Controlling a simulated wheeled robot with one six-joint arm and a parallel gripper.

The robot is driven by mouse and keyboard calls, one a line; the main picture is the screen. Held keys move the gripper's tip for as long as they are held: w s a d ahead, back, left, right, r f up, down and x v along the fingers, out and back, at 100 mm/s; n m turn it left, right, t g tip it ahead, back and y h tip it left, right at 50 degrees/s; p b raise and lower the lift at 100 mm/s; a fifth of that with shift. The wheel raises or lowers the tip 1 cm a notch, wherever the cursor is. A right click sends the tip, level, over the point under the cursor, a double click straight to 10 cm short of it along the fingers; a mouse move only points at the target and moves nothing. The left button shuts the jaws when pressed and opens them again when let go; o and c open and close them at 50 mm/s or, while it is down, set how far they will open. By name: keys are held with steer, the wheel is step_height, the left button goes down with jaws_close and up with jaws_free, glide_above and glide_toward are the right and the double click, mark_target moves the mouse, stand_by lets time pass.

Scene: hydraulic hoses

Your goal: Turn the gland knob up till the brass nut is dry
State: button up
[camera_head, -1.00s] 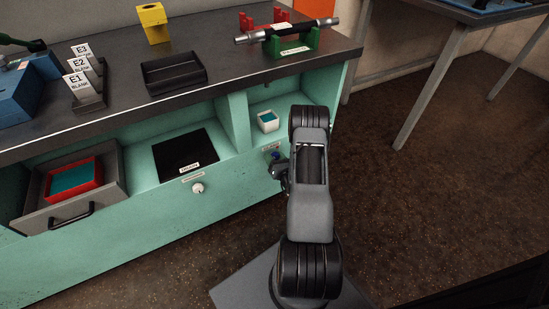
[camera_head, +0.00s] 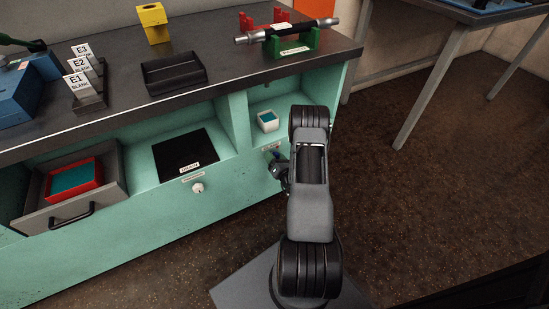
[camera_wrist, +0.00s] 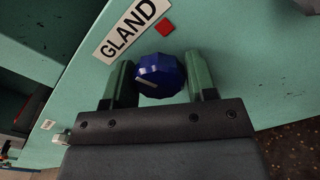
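The blue faceted gland knob (camera_wrist: 160,76) sits on the green panel below a GLAND label (camera_wrist: 130,28); a pale mark shows at its lower left. My gripper (camera_wrist: 162,84) has one finger on each side of the knob, and both appear to touch it. In the head view the knob (camera_head: 275,155) shows as a small blue spot left of my arm, and my gripper (camera_head: 279,167) is mostly hidden. I cannot make out a brass nut. A black hose (camera_head: 290,31) with silver ends lies on a green stand (camera_head: 293,43) on the bench.
A red square (camera_wrist: 165,27) is beside the label. An open drawer (camera_head: 40,219) with a red tray (camera_head: 97,176) juts out at left. A white round knob (camera_head: 198,188) is on the panel.

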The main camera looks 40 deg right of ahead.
steer(key=o, duration=0.4)
steer(key=shift+s, duration=0.1)
steer(key=s, duration=0.4)
steer(key=s+a+p, duration=0.1)
steer(key=s, duration=0.4)
steer(key=s+a+p, duration=0.1)
steer(key=s, duration=0.3)
steer(key=shift+s, duration=0.25)
